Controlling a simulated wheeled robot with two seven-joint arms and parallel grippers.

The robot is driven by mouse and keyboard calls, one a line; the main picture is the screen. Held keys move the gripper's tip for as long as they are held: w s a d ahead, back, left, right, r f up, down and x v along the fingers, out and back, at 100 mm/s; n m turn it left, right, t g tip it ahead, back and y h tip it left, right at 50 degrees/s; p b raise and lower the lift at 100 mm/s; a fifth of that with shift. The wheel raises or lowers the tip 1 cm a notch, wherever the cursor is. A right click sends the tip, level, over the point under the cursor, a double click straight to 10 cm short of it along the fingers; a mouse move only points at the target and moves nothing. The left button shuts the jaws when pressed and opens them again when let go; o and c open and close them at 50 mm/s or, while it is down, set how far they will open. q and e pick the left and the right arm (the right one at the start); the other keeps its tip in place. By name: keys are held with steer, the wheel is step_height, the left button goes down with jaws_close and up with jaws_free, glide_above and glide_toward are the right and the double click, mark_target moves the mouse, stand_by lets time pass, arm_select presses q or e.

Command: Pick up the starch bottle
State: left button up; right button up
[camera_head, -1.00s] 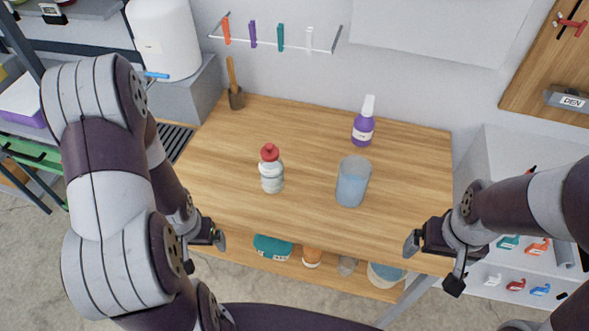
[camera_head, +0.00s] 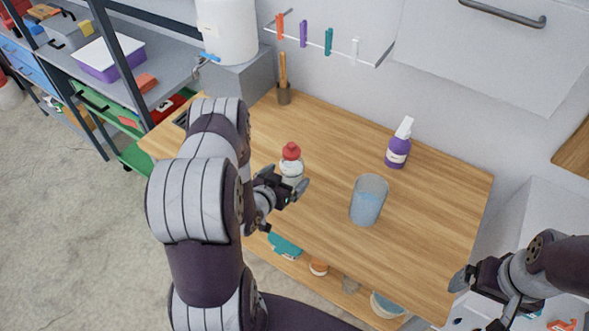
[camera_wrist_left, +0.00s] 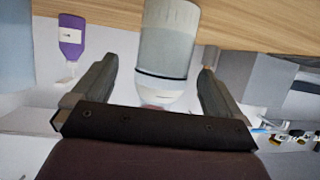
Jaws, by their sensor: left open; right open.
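A white bottle with a red cap (camera_head: 291,155) stands upright on the wooden table; its lower part is partly hidden by my left gripper (camera_head: 286,184). I cannot read its label, but it appears to be the starch bottle. In the left wrist view the scene is upside down, and the bottle (camera_wrist_left: 168,45) shows between the two spread fingers. The left gripper is open, with a visible gap to the finger on each side there. My right gripper (camera_head: 478,298) is open and empty, off the table's right front corner.
A shelf below holds several containers.

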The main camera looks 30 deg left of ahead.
mark_target(285, 176)
arm_select(q)
steer(key=x, duration=0.2)
steer(key=p+x, duration=0.1)
steer(key=x, duration=0.1)
steer(key=shift+a, duration=0.3)
steer(key=shift+w+f, duration=0.1)
steer(key=shift+w, duration=0.05)
steer(key=shift+d, duration=0.1)
steer(key=shift+c, duration=0.3)
steer(key=c, duration=1.2)
arm_select(e)
steer(key=shift+s+a+r, duration=0.2)
steer(key=shift+a+r, duration=0.1)
steer(key=shift+r, duration=0.45)
